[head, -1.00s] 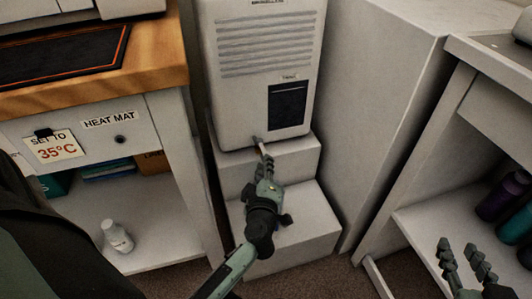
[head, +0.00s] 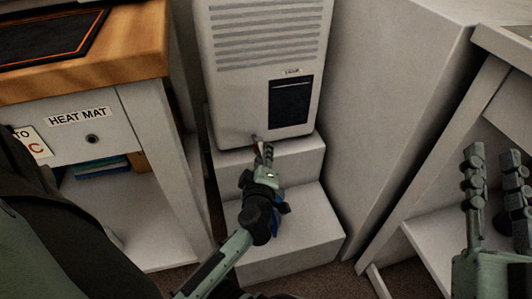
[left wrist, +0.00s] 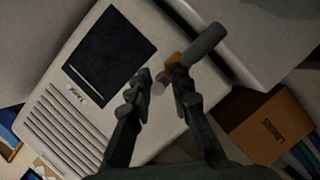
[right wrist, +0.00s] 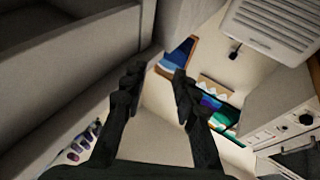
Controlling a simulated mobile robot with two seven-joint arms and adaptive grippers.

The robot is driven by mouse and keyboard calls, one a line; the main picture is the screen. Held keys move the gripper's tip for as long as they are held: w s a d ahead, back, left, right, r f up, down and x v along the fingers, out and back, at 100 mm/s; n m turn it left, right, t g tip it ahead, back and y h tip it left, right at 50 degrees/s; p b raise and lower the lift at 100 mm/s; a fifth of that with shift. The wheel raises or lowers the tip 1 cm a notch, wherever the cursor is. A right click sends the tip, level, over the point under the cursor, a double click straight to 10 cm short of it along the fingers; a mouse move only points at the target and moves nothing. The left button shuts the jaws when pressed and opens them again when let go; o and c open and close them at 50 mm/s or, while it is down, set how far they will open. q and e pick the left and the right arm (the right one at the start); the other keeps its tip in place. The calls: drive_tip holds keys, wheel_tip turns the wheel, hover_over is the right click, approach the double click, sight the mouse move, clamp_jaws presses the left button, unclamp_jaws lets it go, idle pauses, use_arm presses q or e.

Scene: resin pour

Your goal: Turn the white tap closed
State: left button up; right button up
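A white louvred appliance (head: 265,75) with a dark window stands on a white stepped block. A small tap (head: 257,141) is low on its front, mostly hidden by my left gripper (head: 265,152). In the left wrist view the tap (left wrist: 206,42) is a grey cylinder with an orange-brown collar and a short pale piece. My left gripper (left wrist: 159,73) is open there, its fingertips on either side of the pale piece; I cannot tell whether they touch it. My right gripper (head: 494,155) is open and empty at the right, away from the tap.
The stepped block (head: 290,235) lies under the left arm. A wooden-topped bench with a "HEAT MAT" label (head: 79,116) is at left. A tall white cabinet (head: 385,120) is close at right, then a shelved table (head: 425,235) near my right gripper.

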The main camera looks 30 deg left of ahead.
drive_tip(key=shift+r, duration=0.1)
use_arm(q)
drive_tip(key=shift+c, duration=0.6)
clamp_jaws()
